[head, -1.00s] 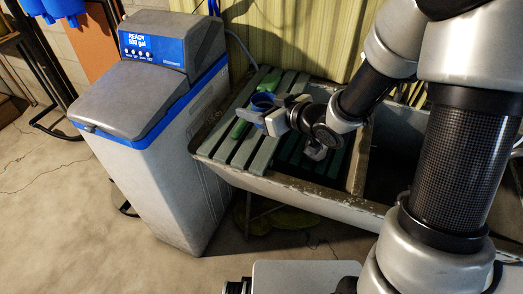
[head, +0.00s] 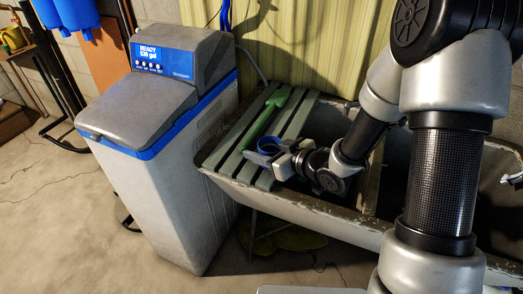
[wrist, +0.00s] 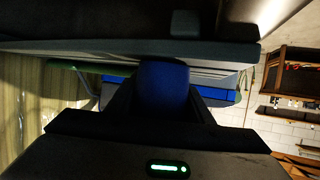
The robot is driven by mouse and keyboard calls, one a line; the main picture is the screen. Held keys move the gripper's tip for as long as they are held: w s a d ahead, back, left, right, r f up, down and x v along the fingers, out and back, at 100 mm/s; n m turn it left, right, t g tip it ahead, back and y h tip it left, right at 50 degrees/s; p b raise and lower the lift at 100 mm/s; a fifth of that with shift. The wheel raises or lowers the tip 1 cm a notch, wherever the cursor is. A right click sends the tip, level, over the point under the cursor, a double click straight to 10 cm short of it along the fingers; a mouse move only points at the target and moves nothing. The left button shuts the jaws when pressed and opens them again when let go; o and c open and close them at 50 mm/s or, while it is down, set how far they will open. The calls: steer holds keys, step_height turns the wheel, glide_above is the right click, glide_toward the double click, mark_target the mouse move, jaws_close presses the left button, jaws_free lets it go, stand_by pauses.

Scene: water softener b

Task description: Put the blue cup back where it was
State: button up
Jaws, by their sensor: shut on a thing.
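The blue cup (head: 268,145) is held at the end of my arm, over the front part of the green slatted board (head: 249,173) on the sink. My gripper (head: 269,155) is shut on the cup, with its fingers at the cup's near side. I cannot tell whether the cup touches the slats or hangs just above them. In the wrist view the blue cup (wrist: 163,85) fills the space between the dark fingers, and its lower part is hidden.
A long green tool (head: 267,117) lies on the slats behind the cup. The grey water softener (head: 165,160) with a blue band stands left of the sink. The sink rim (head: 300,207) runs along the front. My arm covers part of the basin.

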steer(key=shift+f, duration=0.1)
steer(key=shift+f, duration=0.15)
steer(key=o, duration=1)
steer(key=shift+o, duration=0.2)
